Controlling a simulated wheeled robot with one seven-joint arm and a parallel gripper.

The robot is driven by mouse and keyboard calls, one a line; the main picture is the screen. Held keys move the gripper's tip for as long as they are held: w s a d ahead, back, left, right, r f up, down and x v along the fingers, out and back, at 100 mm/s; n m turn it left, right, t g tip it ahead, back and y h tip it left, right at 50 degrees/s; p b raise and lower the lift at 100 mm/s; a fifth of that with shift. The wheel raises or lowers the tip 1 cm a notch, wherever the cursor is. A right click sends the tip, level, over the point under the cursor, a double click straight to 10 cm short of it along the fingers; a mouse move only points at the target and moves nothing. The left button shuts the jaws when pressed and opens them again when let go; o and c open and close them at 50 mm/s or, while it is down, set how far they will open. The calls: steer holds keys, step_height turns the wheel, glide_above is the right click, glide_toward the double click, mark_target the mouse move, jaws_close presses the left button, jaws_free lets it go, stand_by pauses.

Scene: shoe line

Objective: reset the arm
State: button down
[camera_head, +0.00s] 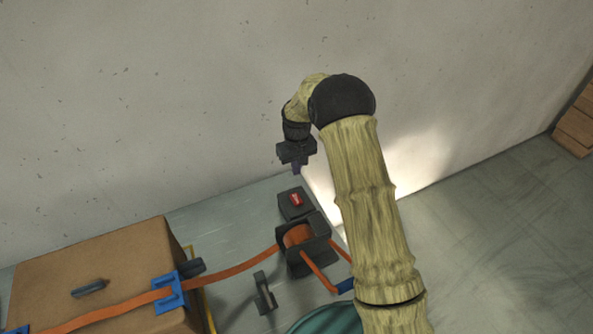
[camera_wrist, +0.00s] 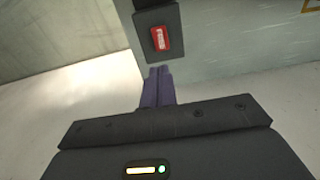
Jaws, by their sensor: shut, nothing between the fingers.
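My arm rises from the lower right of the head view and bends over at a black elbow. My gripper (camera_head: 296,170) hangs from it, pointing down, above the back of the grey work surface. In the wrist view the gripper's fingers (camera_wrist: 157,85) are together, with nothing between them. A dark box with a red switch (camera_head: 296,200) stands below the gripper, apart from it. The same red switch (camera_wrist: 161,38) shows just beyond the fingertips in the wrist view.
A brown cardboard box (camera_head: 95,262) stands at the left with an orange strap (camera_head: 236,270) across it. The strap runs to a dark strap holder (camera_head: 304,245). A small dark upright part (camera_head: 264,293) stands between them. A teal round thing (camera_head: 325,320) is at the bottom. A wall rises behind.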

steer(key=shift+r, duration=0.1)
steer(key=s+d+r+m+t, duration=0.1)
steer(key=s+d+r+m, duration=0.1)
steer(key=s+d+r, duration=0.75)
steer(key=s+d+r+m, duration=0.1)
steer(key=s+r, duration=0.1)
steer(key=s, duration=0.7)
steer(key=s+d+r+m+t, duration=0.1)
steer(key=s+d+r, duration=0.1)
steer(key=s, duration=0.7)
steer(key=shift+s+m, duration=0.25)
steer(key=shift+m, duration=0.05)
steer(key=shift+s, duration=0.1)
